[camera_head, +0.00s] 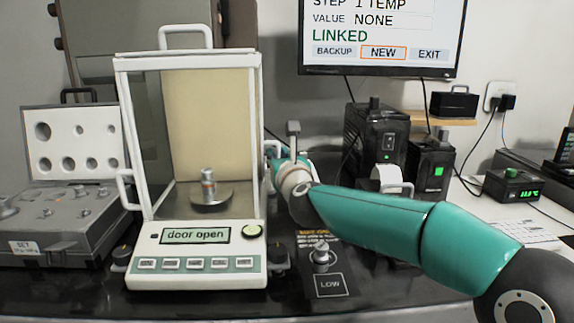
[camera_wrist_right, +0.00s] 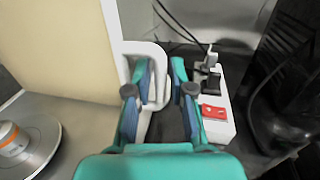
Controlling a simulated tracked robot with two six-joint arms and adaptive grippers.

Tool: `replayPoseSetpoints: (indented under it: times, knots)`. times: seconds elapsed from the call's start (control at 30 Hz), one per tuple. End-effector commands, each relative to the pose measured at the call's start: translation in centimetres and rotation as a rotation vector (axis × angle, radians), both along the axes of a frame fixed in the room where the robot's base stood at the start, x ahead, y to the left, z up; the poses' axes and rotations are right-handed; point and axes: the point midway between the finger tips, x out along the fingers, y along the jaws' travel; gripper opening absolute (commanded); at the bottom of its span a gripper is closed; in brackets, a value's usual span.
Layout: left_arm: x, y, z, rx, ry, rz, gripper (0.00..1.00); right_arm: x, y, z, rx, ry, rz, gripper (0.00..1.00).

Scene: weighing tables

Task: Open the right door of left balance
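The left balance (camera_head: 195,245) is a white-framed chamber with a weight (camera_head: 208,187) on its round pan (camera_head: 211,198). Its display reads "door open". My right gripper (camera_head: 275,158) is at the chamber's right side, largely hidden behind my own wrist. In the right wrist view, the white loop handle (camera_wrist_right: 162,60) of the right door is at the fingers. My right gripper (camera_wrist_right: 160,72) has its fingers apart, one inside the loop and one outside it. The handle's outer bar is between them. I cannot tell whether either finger touches it. My left gripper is not in view.
A case of weights (camera_head: 60,225) stands left of the balance. A small weight (camera_head: 321,255) stands on a dark mat right of it. Dark devices (camera_head: 378,140) stand farther right. In the wrist view, a power strip (camera_wrist_right: 218,120) lies just right of the fingers.

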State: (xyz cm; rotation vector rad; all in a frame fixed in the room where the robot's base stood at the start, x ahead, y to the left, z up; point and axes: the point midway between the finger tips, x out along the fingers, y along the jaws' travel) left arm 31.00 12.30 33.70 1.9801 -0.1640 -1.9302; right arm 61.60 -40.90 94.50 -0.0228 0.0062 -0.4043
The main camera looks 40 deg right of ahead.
Motion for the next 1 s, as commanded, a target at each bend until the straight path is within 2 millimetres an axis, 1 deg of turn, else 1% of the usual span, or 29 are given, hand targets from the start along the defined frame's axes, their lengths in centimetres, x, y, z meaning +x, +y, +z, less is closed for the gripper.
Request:
replayPoseSetpoints:
  times: [0.17,0.4,0.5,0.6,0.73,1.0]
  knots:
    - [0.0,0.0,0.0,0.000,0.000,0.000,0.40,-2.3,0.9,0.1,0.000,-0.002,0.001,0.22]
    - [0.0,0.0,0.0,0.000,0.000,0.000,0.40,-6.9,2.8,0.0,0.001,-0.003,0.001,0.22]
    - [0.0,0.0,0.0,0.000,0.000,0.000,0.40,-8.5,3.5,0.0,0.001,-0.003,0.000,0.22]
    - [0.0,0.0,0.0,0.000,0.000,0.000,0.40,-9.7,4.0,0.0,0.000,-0.002,-0.001,0.22]
    - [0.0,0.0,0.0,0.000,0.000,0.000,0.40,-10.6,4.4,0.0,0.001,-0.001,-0.001,0.22]
    - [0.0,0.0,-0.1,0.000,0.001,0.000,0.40,-10.7,4.4,-0.1,0.000,0.000,-0.002,0.22]
